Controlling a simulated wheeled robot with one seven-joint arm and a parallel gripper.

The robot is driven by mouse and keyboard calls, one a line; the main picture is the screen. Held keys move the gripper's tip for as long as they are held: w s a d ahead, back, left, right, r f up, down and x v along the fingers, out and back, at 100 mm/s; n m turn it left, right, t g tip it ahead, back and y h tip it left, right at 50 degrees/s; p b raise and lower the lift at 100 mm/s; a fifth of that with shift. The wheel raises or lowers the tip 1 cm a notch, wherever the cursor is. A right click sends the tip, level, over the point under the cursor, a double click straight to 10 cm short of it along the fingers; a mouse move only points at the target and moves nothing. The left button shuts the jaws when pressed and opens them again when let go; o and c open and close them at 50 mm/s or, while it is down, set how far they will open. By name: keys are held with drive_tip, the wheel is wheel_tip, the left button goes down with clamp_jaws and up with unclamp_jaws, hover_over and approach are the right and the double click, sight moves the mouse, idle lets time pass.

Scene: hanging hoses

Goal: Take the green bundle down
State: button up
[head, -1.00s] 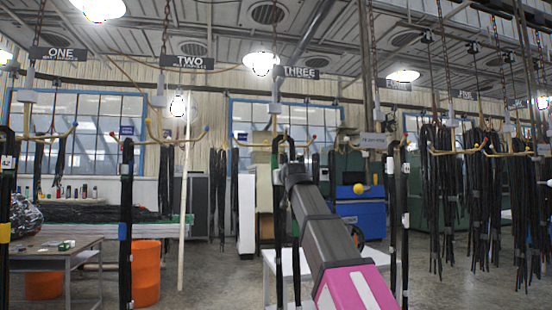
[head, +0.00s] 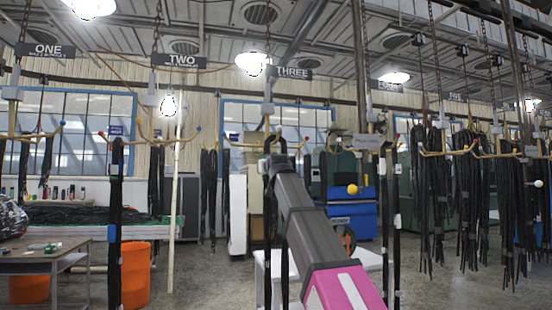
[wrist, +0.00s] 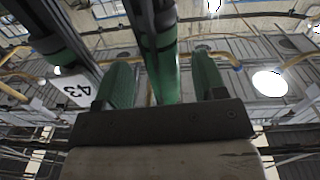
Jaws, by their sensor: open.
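In the wrist view my gripper (wrist: 163,82) points up with its two greenish fingers apart. A dark hose bundle with a green lower stretch (wrist: 166,84) and a grey band runs up between the fingers. I cannot tell whether it touches them. To its left hangs another dark bundle with a green band (wrist: 62,48) and a white tag reading 43 (wrist: 74,89). In the head view my gripper is at the far end of my arm, among black hoses (head: 267,215) hanging under the sign THREE (head: 294,72). No green band is clear there, and my arm covers part of these hoses.
A black bundle with a blue band (head: 114,210) hangs at left, near an orange bin (head: 136,275) and a table (head: 45,262). Another strand (head: 397,220) hangs right of my arm. Several bundles (head: 436,190) hang farther right. A white table (head: 368,258) stands behind my arm.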

drive_tip(key=x, duration=0.3)
drive_tip(key=shift+w, duration=0.2)
clamp_jaws()
drive_tip(key=shift+r, duration=0.2)
